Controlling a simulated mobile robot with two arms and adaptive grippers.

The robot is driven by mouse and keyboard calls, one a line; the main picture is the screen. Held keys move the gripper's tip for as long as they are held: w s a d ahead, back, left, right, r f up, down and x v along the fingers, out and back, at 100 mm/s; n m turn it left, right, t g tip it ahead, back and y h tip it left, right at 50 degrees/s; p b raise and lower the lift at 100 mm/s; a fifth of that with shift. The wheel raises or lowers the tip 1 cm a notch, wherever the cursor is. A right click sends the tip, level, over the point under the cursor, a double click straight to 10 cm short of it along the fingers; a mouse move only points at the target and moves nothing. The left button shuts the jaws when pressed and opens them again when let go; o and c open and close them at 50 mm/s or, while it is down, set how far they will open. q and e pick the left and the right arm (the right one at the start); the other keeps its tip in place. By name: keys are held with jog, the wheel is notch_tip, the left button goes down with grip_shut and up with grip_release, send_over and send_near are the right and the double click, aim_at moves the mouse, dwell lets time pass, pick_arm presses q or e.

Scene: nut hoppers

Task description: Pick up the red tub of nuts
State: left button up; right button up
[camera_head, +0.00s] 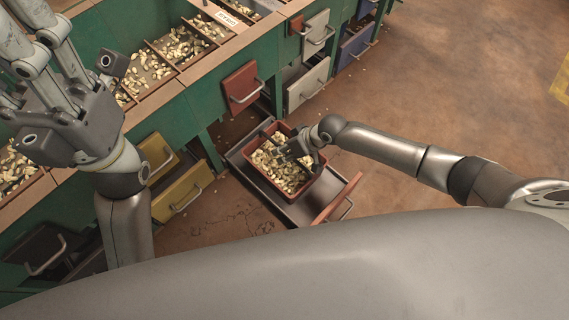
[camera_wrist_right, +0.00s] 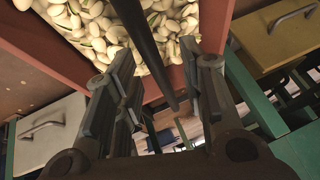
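The red tub (camera_head: 315,179), full of pale nuts, sits in a pulled-out drawer at the middle of the head view. A dark bar-like handle (camera_wrist_right: 148,50) crosses over the tub. My right gripper (camera_head: 293,150) is over the tub's right part. In the right wrist view, the two fingers of this gripper (camera_wrist_right: 165,95) stand apart with the dark handle running between them, and I see no clear grip on it. The tub's red wall (camera_wrist_right: 62,42) and nuts fill the top of that view. My left gripper (camera_head: 35,25) is raised at the upper left, away from the tub; its fingertips are unclear.
The open drawer (camera_head: 310,212) has a red front with a handle. A green bench (camera_head: 190,95) with nut hoppers and coloured drawers runs along the left and top; a yellow drawer (camera_head: 183,192) and a red one (camera_head: 240,86) stick out. The floor (camera_head: 440,90) at right is clear.

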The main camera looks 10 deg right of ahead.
grip_shut()
dwell(0.5)
jog(key=shift+w+r, duration=0.2)
